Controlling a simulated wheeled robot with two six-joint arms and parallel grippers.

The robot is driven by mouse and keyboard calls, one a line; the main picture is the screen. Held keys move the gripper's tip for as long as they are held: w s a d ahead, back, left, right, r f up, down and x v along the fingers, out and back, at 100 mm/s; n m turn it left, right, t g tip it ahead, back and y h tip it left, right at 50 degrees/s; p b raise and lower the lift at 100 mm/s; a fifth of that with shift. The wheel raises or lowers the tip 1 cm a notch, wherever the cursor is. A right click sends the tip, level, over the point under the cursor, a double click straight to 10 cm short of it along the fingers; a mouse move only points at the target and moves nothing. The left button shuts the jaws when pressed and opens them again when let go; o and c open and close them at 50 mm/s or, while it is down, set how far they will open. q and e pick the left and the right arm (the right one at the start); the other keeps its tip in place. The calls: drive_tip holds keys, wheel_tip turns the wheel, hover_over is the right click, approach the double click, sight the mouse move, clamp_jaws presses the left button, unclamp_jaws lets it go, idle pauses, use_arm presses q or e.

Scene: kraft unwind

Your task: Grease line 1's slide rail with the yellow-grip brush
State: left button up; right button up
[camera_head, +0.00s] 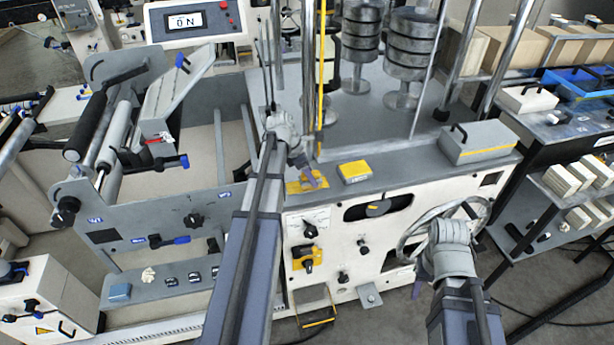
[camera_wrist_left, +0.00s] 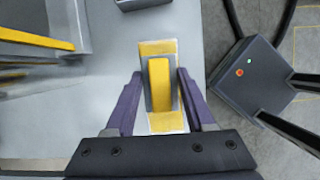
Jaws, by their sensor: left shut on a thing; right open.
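My left gripper (camera_wrist_left: 162,88) is shut on the yellow-grip brush (camera_wrist_left: 158,84), whose yellow top and grey sides show between the purple fingers. Its bristles are hidden. The brush is over a yellow-and-white marked patch (camera_wrist_left: 160,122) on the grey ledge; I cannot tell whether it touches. In the head view my left gripper (camera_head: 310,178) is at that ledge, beside the patch (camera_head: 296,187), and the brush is mostly hidden. My right gripper (camera_head: 421,272) is open and empty by the handwheel, its fingers partly hidden. I cannot pick out line 1's slide rail with certainty.
A yellow-topped block (camera_head: 355,172) lies right of the patch. A grey case (camera_head: 478,142) stands further right. A yellow upright strip (camera_head: 321,70) and metal posts rise behind the left gripper. The handwheel (camera_head: 410,235) is beside my right arm. The unwinder's rollers (camera_head: 110,140) are at left.

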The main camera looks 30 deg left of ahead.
use_arm(q)
drive_tip(key=shift+w+d, duration=0.9)
drive_tip(key=shift+d, duration=0.05)
drive_tip(key=shift+w+d, duration=0.1)
drive_tip(key=shift+w+d, duration=1.2)
drive_tip(key=shift+f, duration=0.15)
drive_tip(key=shift+s+a, duration=1.35)
